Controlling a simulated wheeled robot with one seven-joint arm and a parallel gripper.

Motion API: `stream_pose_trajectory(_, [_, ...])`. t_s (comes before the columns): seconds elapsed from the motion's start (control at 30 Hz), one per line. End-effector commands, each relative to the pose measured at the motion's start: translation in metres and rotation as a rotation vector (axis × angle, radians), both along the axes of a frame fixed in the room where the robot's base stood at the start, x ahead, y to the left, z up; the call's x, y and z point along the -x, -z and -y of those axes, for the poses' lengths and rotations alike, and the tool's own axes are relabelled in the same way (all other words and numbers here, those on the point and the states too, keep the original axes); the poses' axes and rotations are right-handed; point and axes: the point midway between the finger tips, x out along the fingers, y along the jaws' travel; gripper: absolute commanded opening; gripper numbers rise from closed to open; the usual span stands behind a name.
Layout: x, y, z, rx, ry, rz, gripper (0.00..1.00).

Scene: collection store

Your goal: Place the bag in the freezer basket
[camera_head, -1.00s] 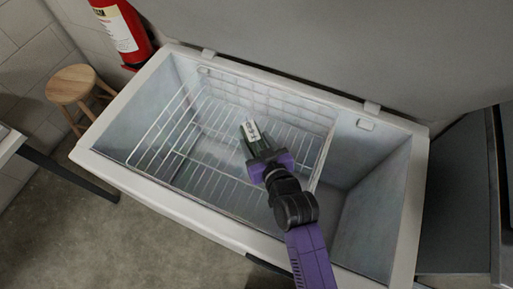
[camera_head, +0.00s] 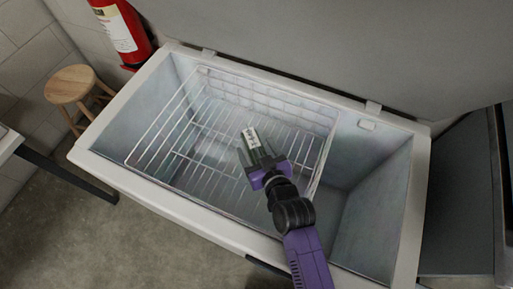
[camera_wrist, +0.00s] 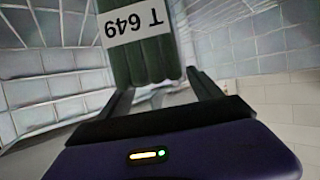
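The bag (camera_head: 253,139) is dark green with a white label, and sits within the outline of the wire freezer basket (camera_head: 150,146). In the wrist view the bag (camera_wrist: 152,62) is ahead of my gripper, and its label reads "T 649" upside down. My gripper (camera_head: 256,151) reaches into the freezer over the basket from the front. In the wrist view its two fingers are spread, one on each side of the bag's near end, with gaps between. Whether the bag rests on the basket floor is hard to tell.
The chest freezer (camera_head: 190,217) is open with its lid (camera_head: 330,45) raised behind. The right part of its inside, beyond the basket, is empty. A red fire extinguisher (camera_head: 124,32) and a wooden stool (camera_head: 70,84) stand to the left.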

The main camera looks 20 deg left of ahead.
Motion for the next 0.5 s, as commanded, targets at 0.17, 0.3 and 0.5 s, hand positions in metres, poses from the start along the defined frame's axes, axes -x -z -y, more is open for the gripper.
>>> stream_pose_trajectory(0.17, [0.000,0.000,0.000,0.000,0.000,0.000,0.74])
stream_pose_trajectory(0.3, [0.002,-0.005,0.001,0.001,0.000,-0.001,0.74])
stream_pose_trajectory(0.5, [0.026,-0.015,0.019,0.000,0.000,-0.001,0.74])
